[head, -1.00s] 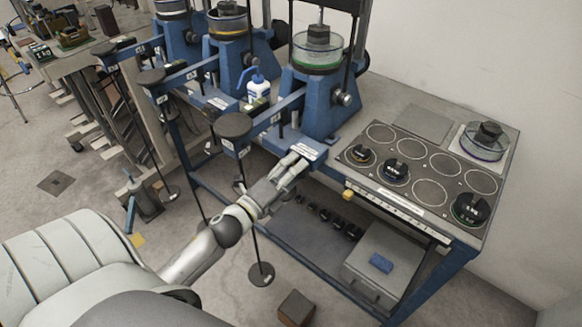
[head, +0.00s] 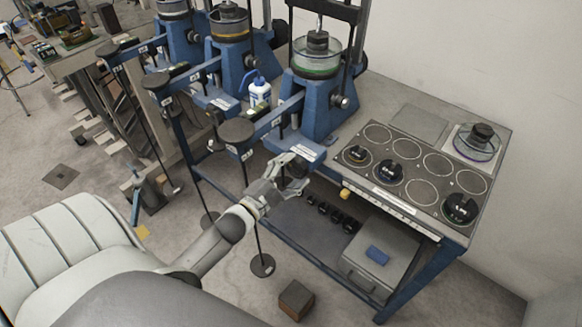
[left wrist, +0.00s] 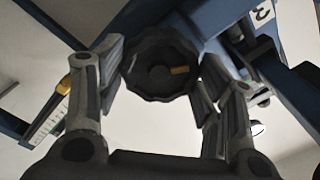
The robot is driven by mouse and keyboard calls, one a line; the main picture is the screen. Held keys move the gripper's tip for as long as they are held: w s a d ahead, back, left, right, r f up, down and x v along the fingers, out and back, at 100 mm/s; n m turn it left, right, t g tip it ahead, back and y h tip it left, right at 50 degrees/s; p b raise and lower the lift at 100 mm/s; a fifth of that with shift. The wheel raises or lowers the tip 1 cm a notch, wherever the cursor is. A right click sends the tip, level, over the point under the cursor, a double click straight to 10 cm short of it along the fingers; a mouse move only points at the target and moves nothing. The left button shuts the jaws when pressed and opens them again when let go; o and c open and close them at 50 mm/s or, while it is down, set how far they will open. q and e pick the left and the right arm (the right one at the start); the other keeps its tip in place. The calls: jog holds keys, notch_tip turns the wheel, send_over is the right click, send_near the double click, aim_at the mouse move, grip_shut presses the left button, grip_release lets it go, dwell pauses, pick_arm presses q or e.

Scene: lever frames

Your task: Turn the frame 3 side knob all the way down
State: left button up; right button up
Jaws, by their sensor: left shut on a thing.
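My left gripper (head: 292,172) is below the front foot of the nearest blue lever frame (head: 317,110). In the left wrist view my left gripper (left wrist: 157,88) has its fingers on both sides of a dark ribbed round knob (left wrist: 158,62) and is shut on it. The knob has a small yellow mark right of its centre. A white label with a 3 (left wrist: 263,14) shows on the blue part beside it. In the head view the held knob is hidden or too small to tell. My right gripper is not in view.
A bench top (head: 420,125) with round weights lies right of the frame. A yellow knob (head: 345,193) is on the bench front, right of my gripper. A hanging rod with a disc weight (head: 262,265) is close to my left arm. A brown block (head: 296,299) lies on the floor.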

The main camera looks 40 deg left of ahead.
pick_arm(q)
jog(key=shift+r+n+p, duration=0.15)
jog(key=shift+n+p, duration=0.5)
jog(key=shift+n, duration=0.85)
jog(key=o, duration=1)
jog(key=shift+w, duration=0.1)
jog(key=s, duration=0.8)
jog(key=s+a, duration=0.1)
jog(key=s, duration=0.3)
